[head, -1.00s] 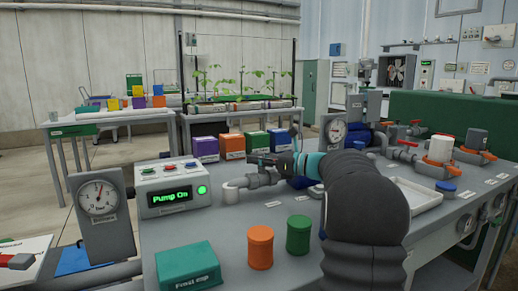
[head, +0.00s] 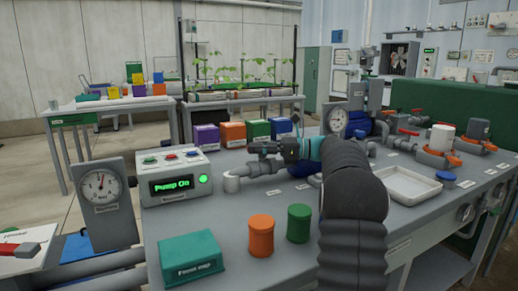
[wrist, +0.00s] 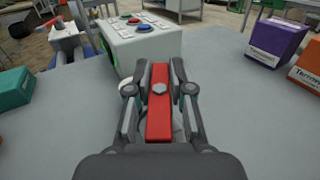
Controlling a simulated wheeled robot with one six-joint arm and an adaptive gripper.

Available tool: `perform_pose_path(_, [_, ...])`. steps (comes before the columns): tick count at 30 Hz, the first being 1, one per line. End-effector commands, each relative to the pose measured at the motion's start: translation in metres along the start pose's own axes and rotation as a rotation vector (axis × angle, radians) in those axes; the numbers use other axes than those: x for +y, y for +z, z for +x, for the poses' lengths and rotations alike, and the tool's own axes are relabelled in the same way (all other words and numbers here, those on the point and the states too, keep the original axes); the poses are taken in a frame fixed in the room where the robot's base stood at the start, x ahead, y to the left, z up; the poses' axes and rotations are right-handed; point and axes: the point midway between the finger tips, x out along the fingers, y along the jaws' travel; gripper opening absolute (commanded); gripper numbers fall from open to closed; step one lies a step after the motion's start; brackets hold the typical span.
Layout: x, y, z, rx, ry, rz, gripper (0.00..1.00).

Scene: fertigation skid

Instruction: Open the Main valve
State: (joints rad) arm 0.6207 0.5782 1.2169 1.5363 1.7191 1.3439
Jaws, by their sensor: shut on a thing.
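The Main valve's handle appears to be the red lever (wrist: 159,122) in the wrist view; its label is not legible. My gripper (wrist: 160,68) is shut on this lever, with one finger along each side and a round grey bolt head between them. In the head view my gripper (head: 257,147) reaches left, low above a grey pipe (head: 262,169) on the bench. There the lever is hidden or too small to make out. The pump box (head: 174,176) reads "Pump On" with a green light.
A pressure gauge (head: 101,188) stands at the left and another gauge (head: 337,121) behind my arm. An orange cup (head: 261,236), a green cup (head: 299,223) and a teal box (head: 190,258) stand in front. A white tray (head: 408,187) lies at the right. Coloured boxes line the back edge.

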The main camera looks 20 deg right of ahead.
Motion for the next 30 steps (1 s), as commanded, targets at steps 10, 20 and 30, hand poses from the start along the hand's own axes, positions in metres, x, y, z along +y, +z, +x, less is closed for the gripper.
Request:
perform_pose_path(10, [0.0, 0.0, 0.0, 0.0, -0.001, 0.0, 0.44])
perform_pose_path(20, [-0.001, 0.0, -0.008, 0.0, -0.003, 0.0, 0.44])
perform_pose_path(30, [-0.001, 0.0, -0.069, -0.001, -0.004, 0.0, 0.44])
